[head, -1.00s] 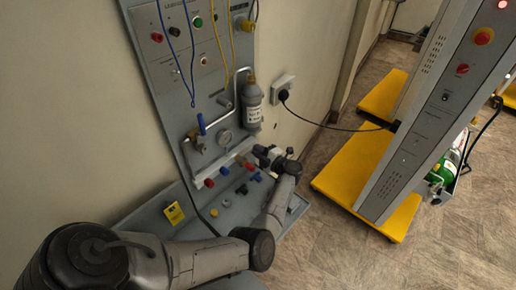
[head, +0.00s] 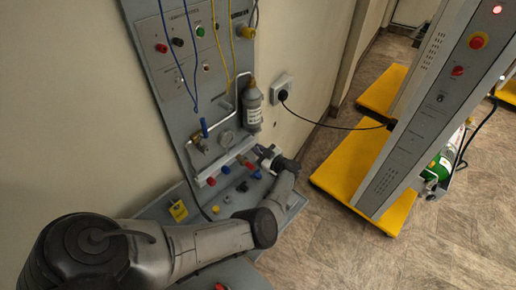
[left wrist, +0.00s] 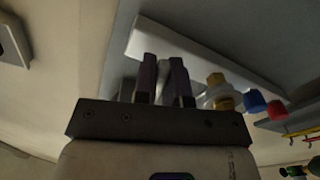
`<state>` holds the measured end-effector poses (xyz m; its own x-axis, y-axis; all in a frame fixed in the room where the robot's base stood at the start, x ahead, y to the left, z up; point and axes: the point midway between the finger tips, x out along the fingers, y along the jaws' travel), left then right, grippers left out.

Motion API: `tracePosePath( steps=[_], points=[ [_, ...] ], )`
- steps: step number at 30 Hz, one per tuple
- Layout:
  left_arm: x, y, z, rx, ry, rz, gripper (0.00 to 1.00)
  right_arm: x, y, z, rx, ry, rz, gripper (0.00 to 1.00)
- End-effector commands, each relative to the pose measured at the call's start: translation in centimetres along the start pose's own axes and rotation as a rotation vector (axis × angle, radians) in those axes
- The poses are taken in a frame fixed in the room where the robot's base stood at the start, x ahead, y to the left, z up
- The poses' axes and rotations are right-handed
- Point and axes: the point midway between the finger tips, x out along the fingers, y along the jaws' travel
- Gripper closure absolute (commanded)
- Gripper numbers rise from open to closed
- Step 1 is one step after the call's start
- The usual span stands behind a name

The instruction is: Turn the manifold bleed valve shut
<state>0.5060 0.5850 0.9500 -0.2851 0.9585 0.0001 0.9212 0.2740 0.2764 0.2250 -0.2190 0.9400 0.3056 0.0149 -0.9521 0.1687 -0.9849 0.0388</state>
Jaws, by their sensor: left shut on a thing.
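The manifold (head: 222,165) is a pale bar low on the grey wall panel, with coloured knobs along it. My left gripper (head: 262,154) is at its right end in the head view. In the left wrist view the two dark fingers (left wrist: 163,82) are close together, with a narrow grey piece between them, which I take to be the bleed valve's handle. The fingers and wrist hide most of the valve, so its angle cannot be read. The pale manifold (left wrist: 200,52) shows beyond the fingers. My right gripper is not in view.
A brass fitting with a yellow cap (left wrist: 218,90), a blue knob (left wrist: 255,101) and a red knob (left wrist: 277,110) sit close beside the fingers. A yellow-based cabinet (head: 345,180) stands to the right.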

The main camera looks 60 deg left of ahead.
Motion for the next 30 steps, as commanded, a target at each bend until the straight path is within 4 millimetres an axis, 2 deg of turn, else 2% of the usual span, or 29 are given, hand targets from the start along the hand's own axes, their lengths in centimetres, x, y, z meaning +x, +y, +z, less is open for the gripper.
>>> tracePosePath(
  steps=[12,30],
  points=[
    [0.01,0.02,-0.05,0.235,0.000,0.000,1.00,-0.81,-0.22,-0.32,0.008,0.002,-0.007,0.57],
    [0.00,0.01,0.02,0.298,0.000,0.001,1.00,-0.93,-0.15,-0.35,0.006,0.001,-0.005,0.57]
  ],
)
